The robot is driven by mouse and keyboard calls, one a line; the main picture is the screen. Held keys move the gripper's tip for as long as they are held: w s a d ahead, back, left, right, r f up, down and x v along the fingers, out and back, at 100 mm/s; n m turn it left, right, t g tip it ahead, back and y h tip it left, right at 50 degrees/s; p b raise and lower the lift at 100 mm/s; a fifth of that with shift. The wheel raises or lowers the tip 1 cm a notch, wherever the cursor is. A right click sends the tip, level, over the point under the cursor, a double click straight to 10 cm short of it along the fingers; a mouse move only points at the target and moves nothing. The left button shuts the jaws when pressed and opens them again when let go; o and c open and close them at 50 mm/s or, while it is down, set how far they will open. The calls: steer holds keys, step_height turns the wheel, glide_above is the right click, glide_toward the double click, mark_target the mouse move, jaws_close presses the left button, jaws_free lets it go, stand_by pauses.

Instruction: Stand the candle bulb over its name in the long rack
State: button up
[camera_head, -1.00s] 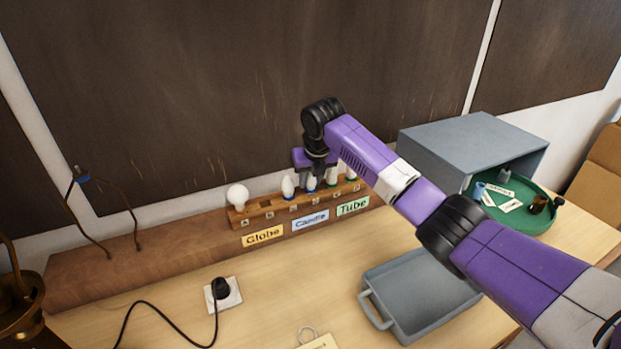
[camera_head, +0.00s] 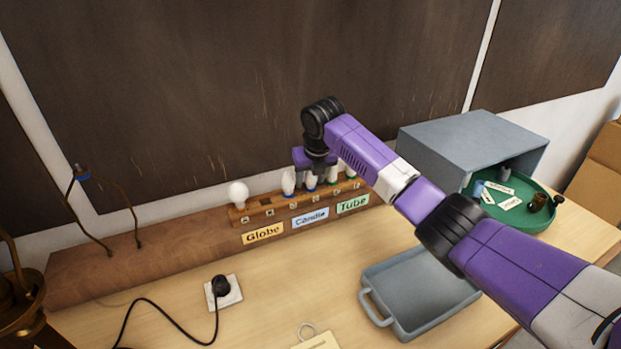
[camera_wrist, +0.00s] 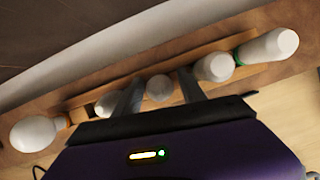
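The long wooden rack (camera_head: 270,212) stands on a raised ledge at the back of the bench. Its front has Globe, Candle (camera_head: 310,218) and Tube name cards. A white globe bulb (camera_head: 238,193) is at its left end. A candle bulb with a blue collar (camera_head: 288,182) stands upright above the Candle card. Another blue-collared bulb (camera_head: 311,185) stands just right of it, at my gripper (camera_wrist: 160,84). In the wrist view, this bulb's white top (camera_wrist: 159,88) shows between my two fingers, with small gaps beside it. My gripper looks open around it. The fingertips' lower ends are hard to see.
Green-collared tube bulbs stand right of my gripper; one shows in the wrist view (camera_wrist: 268,47). A grey open-fronted box (camera_head: 455,140), a green round tray (camera_head: 520,220) and a grey handled bin (camera_head: 420,290) are at right. A socket with a black plug (camera_head: 222,290) lies front left.

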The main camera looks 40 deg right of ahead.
steer(key=shift+o, duration=0.3)
steer(key=b+v, duration=0.1)
steer(key=v, duration=0.7)
steer(key=shift+w+f, duration=0.1)
